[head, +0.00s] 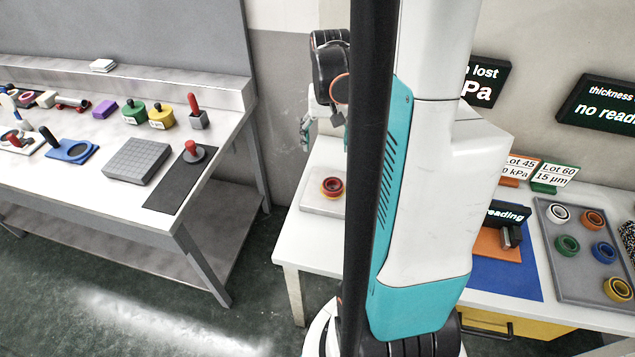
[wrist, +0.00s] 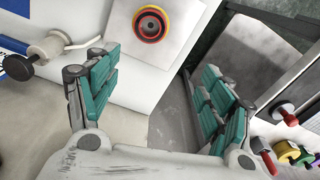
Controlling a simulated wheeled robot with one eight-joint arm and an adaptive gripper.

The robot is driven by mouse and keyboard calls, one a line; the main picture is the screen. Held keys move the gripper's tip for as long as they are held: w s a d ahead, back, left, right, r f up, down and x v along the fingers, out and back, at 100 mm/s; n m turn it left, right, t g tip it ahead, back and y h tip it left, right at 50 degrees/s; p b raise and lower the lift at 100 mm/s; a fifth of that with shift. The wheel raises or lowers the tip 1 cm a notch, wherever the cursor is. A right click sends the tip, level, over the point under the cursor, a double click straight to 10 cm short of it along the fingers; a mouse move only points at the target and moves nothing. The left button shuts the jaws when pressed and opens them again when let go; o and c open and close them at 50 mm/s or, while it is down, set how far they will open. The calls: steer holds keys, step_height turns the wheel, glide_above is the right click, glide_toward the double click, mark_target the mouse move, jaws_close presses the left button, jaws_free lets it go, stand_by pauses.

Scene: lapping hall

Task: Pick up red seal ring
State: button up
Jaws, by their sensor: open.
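A red seal ring (head: 324,185) lies on a pale square plate (head: 312,203) on the white table, on top of a yellow-orange ring. In the wrist view the red ring (wrist: 152,12) shows near the top edge, with a yellow rim around it and a dark centre, on the pale plate (wrist: 176,51). My gripper (wrist: 157,88) is open and empty, its teal finger pads wide apart. The ring lies beyond the fingertips, not between them. In the head view my gripper (head: 306,130) is small, partly hidden, and above and left of the ring.
A grey tray (head: 566,275) with several coloured rings lies on the right part of the table, beside a blue mat (head: 508,279). Another bench (head: 105,185) at left carries stamps and blocks. A floor gap separates the two. A spool-like fixture (wrist: 40,52) stands left in the wrist view.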

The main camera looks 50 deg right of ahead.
step_height(320, 180, down, 2)
steer(key=s, duration=0.2)
steer(key=b, duration=0.3)
glide_above(333, 181)
steer(key=a, duration=0.2)
steer(key=shift+m, duration=0.4)
steer(key=f, duration=0.7)
steer(key=shift+s+f, duration=0.1)
steer(key=shift+s, duration=0.25)
steer(key=shift+s+d+f+b, duration=0.1)
steer(key=shift+d+f+b, duration=0.1)
steer(key=shift+f+b, duration=0.95)
steer(key=shift+s+d+f+b, duration=0.15)
steer(key=shift+f+b, duration=0.3)
steer(key=shift+f, duration=1.4)
steer(key=shift+r, duration=0.1)
steer(key=c, duration=1.2)
